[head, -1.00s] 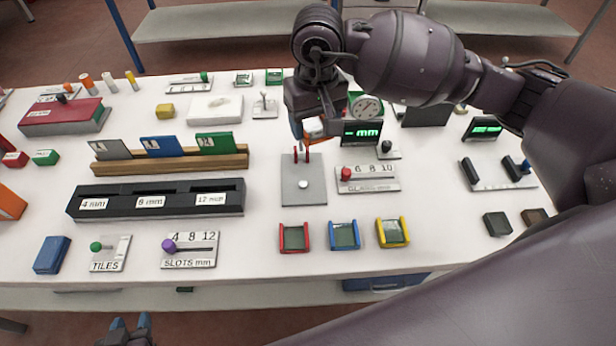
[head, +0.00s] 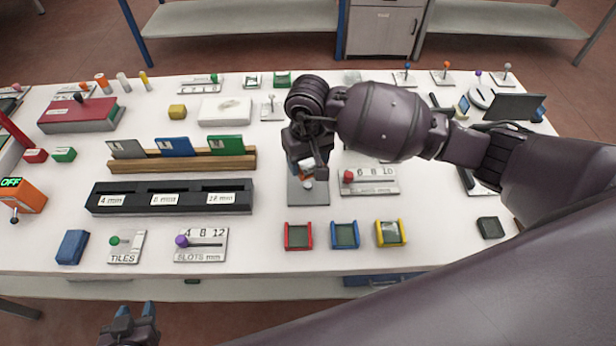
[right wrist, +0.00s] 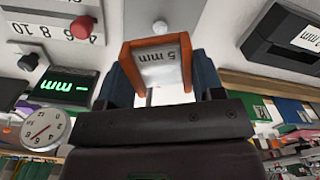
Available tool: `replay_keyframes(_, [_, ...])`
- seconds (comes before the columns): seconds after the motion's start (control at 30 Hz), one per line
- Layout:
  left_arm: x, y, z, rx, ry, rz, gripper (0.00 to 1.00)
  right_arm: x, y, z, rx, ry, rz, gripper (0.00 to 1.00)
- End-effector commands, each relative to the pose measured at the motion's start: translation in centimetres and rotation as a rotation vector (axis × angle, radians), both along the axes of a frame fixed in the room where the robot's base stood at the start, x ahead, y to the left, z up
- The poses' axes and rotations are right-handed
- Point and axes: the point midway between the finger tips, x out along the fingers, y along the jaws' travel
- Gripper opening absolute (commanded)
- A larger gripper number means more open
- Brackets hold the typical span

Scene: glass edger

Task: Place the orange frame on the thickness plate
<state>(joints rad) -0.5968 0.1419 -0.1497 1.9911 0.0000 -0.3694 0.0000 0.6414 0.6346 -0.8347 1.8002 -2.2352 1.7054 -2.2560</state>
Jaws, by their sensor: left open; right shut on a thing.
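The orange frame (right wrist: 127,62), with a "5 mm" label, is between the fingers of my right gripper (right wrist: 160,82) in the right wrist view. My right gripper (head: 307,172) is shut on it and is over the far part of the grey thickness plate (head: 308,198) in the head view. Little of the frame shows there, and I cannot tell whether it touches the plate. The plate's white knob (right wrist: 160,27) shows just beyond the frame in the wrist view. My left gripper (head: 130,325) is open and empty, off the table's front edge.
A slider panel with a red knob (head: 348,176) is close to the right of the plate. A black slotted block (head: 170,211) is to the left. Red (head: 298,248), blue (head: 345,248) and yellow (head: 378,240) trays are in front. The "mm" display (right wrist: 62,88) shows in the wrist view.

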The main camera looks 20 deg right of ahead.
Motion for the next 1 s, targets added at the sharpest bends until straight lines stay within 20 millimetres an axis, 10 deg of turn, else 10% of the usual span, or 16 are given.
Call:
replay_keyframes(0.67, [-0.5, 0.1, 0.2, -0.001, 0.009, 0.003, 0.43, 0.0, 0.0, -7.0, 0.001, 0.0, -0.001, 0.32])
replay_keyframes(1.0, [-0.6, 0.1, -0.2, -0.001, 0.013, 0.003, 0.43, 0.0, 0.0, -7.4, 0.0, -0.002, 0.0, 0.32])
